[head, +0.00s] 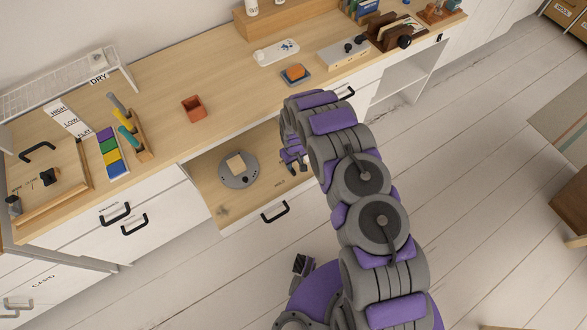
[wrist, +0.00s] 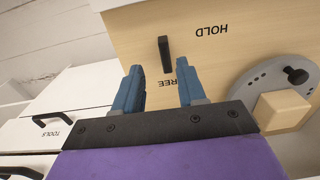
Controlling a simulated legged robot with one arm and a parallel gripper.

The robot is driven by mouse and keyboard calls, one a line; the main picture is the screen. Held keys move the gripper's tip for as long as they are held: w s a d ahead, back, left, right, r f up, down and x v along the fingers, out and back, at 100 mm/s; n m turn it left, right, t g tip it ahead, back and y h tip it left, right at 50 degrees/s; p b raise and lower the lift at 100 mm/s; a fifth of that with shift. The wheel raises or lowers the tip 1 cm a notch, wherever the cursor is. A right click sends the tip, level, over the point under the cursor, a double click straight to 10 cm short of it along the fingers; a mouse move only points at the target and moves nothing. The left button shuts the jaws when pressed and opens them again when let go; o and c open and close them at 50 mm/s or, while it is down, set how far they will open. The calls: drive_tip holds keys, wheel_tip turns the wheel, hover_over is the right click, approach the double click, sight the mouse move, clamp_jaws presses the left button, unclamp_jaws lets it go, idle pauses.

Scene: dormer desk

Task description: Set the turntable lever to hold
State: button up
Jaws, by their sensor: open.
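The turntable (wrist: 248,84) is a grey disc with a small black knob, lying in the open drawer; it also shows in the head view (head: 225,180). The lever (wrist: 164,54) is a short black bar on the drawer's wooden floor. The word HOLD (wrist: 211,30) is printed right of its upper end, and a partly hidden word ending in REE (wrist: 181,84) is near its lower end. My gripper (wrist: 158,66) is open and empty, its blue fingertips on either side of the lever's lower end in the picture. I cannot tell whether they touch it. In the head view my gripper (head: 296,163) is over the drawer's right part.
A pale wooden block (wrist: 283,108) sits on the turntable. The open drawer (head: 205,190) has a black front handle (head: 275,211). The desk top (head: 215,75) above holds a terracotta pot (head: 194,108) and an orange sponge-like block (head: 295,72). The floor in front is clear.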

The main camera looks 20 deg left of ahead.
drive_tip(key=f, duration=0.1)
drive_tip(key=a+f, duration=0.1)
drive_tip(key=f, duration=0.1)
drive_tip(key=f+b, duration=0.1)
drive_tip(key=f, duration=0.1)
drive_tip(key=shift+a+f, duration=0.15)
drive_tip(key=shift+a, duration=0.2)
drive_tip(key=shift+d+r, duration=0.2)
drive_tip(key=shift+d, duration=0.45)
drive_tip(key=shift+c, duration=0.5)
drive_tip(key=shift+a+f, duration=0.15)
drive_tip(key=shift+a, duration=0.35)
drive_tip(key=c, duration=0.6)
drive_tip(key=shift+s+d, duration=0.1)
clamp_jaws()
